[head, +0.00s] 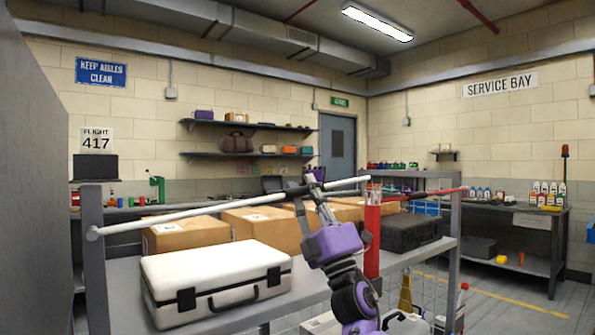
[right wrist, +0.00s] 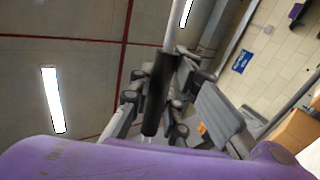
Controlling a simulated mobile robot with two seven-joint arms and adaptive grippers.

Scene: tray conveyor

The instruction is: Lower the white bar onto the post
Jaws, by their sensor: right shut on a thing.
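The white bar (head: 190,213) runs from a grey upright (head: 93,260) at the left to near the top of the red post (head: 372,245). Its right end shows just above or beside the post's pale top; I cannot tell whether they touch. My right gripper (head: 298,193) is shut on the bar's black grip, nearer the bar's right end. In the right wrist view the black grip (right wrist: 158,95) lies between the fingers, with the pale bar (right wrist: 175,24) running up from it. My left gripper is not in view.
A grey bench (head: 230,305) under the bar holds a white case (head: 215,280), cardboard boxes (head: 187,234) and a black case (head: 410,232). A red bar (head: 425,193) extends right from the post. The floor at the right has clear space.

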